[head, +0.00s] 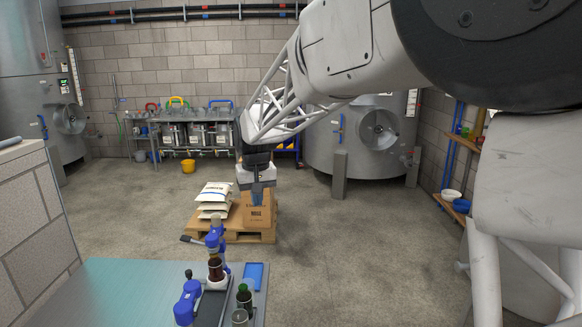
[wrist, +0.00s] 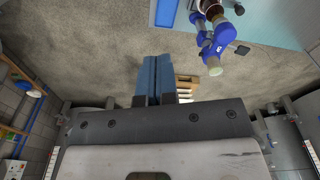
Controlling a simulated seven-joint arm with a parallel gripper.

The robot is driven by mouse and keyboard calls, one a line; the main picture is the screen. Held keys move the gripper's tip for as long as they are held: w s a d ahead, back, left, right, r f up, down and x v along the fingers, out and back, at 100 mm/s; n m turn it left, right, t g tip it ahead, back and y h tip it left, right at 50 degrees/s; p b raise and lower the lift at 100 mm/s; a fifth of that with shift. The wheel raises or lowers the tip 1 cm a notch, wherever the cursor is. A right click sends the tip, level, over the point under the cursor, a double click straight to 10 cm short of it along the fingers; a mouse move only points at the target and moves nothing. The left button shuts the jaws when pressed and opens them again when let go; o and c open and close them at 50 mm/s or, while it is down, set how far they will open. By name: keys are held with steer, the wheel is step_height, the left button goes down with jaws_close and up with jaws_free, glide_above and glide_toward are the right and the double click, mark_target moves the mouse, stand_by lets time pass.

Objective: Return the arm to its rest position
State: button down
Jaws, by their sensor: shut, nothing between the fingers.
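My gripper (head: 257,200) hangs at the end of my arm, pointing down, in the middle of the head view. Its blue fingers are pressed together in the wrist view (wrist: 157,60), with nothing between them. In the head view it is above and beyond the workbench (head: 130,285), and the pallet with sacks and a carton lies behind it. It touches nothing that I can see. The rest of my arm comes in from the upper right.
On the bench, a brown bottle (head: 216,268) stands at a blue-and-white device (head: 187,303). A blue tray (head: 254,275) and a green-topped bottle (head: 244,297) are to its right. White sacks (head: 213,198) and a carton (head: 259,213) are on a wooden pallet (head: 240,236). Floor to the right is clear.

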steer(key=s+d+r+m, duration=0.1)
steer(key=s+d+r, duration=0.2)
steer(key=s+d, duration=0.75)
steer(key=s+d+f+m, duration=0.1)
steer(key=s+d, duration=0.4)
steer(key=s, duration=0.5)
steer(key=s+d+f+m+t, duration=0.1)
steer(key=s+d+f, duration=0.3)
steer(key=s, duration=0.6)
steer(key=s+d+f+m, duration=0.1)
steer(key=s+d+f, duration=0.1)
steer(key=s+d, duration=0.6)
steer(key=shift+s+f+t+h, duration=0.2)
steer(key=shift+s+t+h, duration=0.1)
steer(key=shift+s, duration=0.7)
